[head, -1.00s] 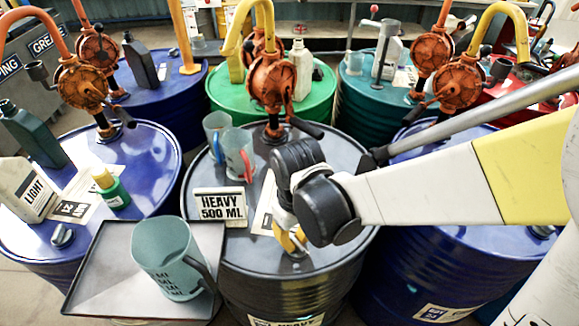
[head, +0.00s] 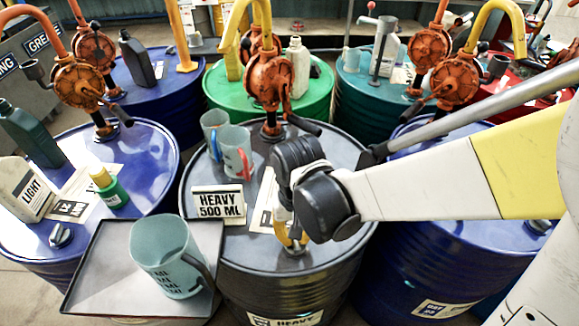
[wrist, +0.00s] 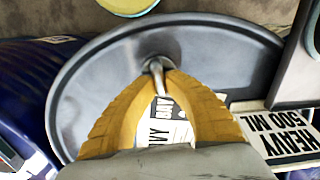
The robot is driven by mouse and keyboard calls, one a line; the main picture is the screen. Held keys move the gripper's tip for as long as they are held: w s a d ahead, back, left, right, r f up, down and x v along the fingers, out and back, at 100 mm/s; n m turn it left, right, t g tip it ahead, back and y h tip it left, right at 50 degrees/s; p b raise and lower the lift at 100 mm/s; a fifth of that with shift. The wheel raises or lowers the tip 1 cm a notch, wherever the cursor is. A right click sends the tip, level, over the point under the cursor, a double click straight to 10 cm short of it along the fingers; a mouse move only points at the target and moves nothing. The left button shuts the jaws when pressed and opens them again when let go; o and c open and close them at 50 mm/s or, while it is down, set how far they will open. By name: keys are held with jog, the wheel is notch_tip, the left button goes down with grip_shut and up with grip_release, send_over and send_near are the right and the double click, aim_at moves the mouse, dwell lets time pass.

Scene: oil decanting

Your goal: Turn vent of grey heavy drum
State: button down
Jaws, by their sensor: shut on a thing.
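The grey heavy drum (head: 225,258) stands at the centre of the head view, with a dark grey lid. Its vent (head: 295,250) is a small metal fitting near the front rim. It also shows in the wrist view as a silver cap with a bar (wrist: 156,72). My gripper (head: 290,240) points down at the vent, partly hidden behind my wrist in the head view. In the wrist view my yellow gripper fingers (wrist: 158,78) meet at the vent and are shut on its bar. A pale label on the lid lies beneath the fingers.
A "HEAVY 500 ML" sign (head: 218,203) stands on the lid, left of my gripper. A metal tray (head: 95,270) with a grey-green jug (head: 165,258) sits at the front left. Two jugs (head: 236,150) and an orange pump (head: 270,85) are at the lid's back.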

jog(key=c, duration=1.4)
grip_release()
notch_tip(320, 180, up, 12)
jog(key=d+t, duration=0.2)
jog(key=d, duration=0.3)
jog(key=s+d+r+t, duration=0.1)
jog(key=d+t, duration=0.1)
jog(key=d, duration=0.3)
jog(key=d+r+m+t, duration=0.1)
jog(key=d+t, duration=0.2)
jog(key=d, duration=0.2)
jog(key=shift+s+r, duration=0.15)
jog(key=shift+r, duration=0.1)
